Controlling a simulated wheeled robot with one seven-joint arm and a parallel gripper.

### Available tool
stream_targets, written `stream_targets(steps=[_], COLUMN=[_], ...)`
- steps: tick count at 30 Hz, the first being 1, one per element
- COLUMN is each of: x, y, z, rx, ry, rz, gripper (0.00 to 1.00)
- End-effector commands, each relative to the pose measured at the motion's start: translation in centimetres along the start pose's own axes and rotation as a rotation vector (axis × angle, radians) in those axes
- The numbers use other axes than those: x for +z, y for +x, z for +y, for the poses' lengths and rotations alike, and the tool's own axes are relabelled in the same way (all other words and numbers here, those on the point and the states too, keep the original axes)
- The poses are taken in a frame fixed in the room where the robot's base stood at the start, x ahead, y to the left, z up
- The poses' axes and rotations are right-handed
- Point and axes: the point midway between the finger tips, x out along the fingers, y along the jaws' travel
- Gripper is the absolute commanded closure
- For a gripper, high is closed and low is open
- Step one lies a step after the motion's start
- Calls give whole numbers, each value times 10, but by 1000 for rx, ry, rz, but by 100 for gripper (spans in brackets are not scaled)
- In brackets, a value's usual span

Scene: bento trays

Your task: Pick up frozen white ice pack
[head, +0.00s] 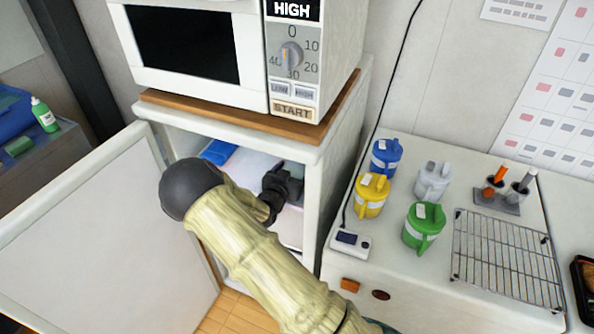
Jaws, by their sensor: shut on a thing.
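The white ice pack (252,165) appears as a pale, slightly lavender slab inside the open white compartment below the microwave. Its lower part is hidden behind my arm. My gripper (284,184) is dark and reaches into the compartment, at the right end of the pale slab. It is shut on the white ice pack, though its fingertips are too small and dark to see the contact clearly. A blue pack (219,152) lies to the left of the white one in the same compartment.
The compartment door (95,235) stands wide open at left. A microwave (200,45) sits on a wooden board above. The right counter holds blue (386,157), yellow (371,196), grey (432,181) and green (424,227) lidded pots and a wire rack (507,258).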

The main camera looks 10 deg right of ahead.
Motion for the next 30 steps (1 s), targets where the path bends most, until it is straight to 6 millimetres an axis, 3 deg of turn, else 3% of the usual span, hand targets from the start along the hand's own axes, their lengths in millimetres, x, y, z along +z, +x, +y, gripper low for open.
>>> stream_targets(steps=[8,22,30], x=[-7,-73,-70], y=[2,-8,-7], z=[1,0,-53], rx=[8,7,3], ry=[5,6,4], rz=[2,3,3], gripper=[55,55,55])
